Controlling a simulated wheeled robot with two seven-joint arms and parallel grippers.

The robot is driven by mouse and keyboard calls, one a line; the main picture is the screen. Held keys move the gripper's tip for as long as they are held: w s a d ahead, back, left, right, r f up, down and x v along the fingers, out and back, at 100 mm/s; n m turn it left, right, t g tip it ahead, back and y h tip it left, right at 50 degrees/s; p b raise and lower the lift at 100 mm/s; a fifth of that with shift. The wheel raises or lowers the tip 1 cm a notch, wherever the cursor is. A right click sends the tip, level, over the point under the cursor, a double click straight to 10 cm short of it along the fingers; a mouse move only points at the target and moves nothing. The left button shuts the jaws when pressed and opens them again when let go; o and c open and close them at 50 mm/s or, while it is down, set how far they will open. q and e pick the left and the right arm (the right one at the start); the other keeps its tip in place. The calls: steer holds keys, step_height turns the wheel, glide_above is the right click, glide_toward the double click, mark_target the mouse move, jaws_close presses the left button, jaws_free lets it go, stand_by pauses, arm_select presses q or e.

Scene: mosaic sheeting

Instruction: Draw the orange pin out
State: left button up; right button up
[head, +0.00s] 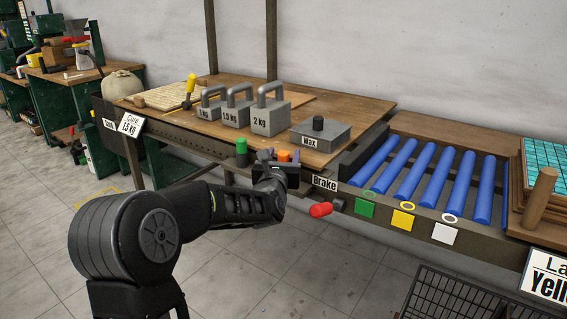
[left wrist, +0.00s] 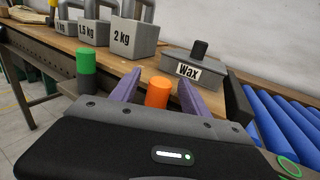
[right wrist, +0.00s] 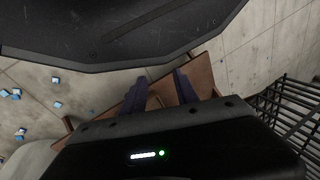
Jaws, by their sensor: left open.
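The orange pin (left wrist: 158,92) stands at the front edge of the wooden bench; in the head view its top (head: 283,155) shows just behind my left gripper. My left gripper (left wrist: 155,90) is open, with one purple finger on each side of the pin, apart from it as far as I can see. The pin's lower part is hidden by the gripper body. A green pin (head: 241,152) stands to the left, outside the fingers. My right gripper (right wrist: 162,90) shows only in the right wrist view, with its fingers apart and nothing clearly held.
Grey weights (head: 270,112) and a Wax block (head: 320,136) stand on the bench behind the pins. A red-ended brake handle (head: 321,210) sticks out at the front, right of my left gripper. Blue rollers (head: 417,172) lie further right. A black wire crate (head: 455,300) is below.

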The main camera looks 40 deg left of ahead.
arm_select(q)
steer(key=x, duration=0.3)
steer(key=shift+w, duration=0.15)
steer(key=shift+c, duration=0.5)
jaws_close()
stand_by(0.3)
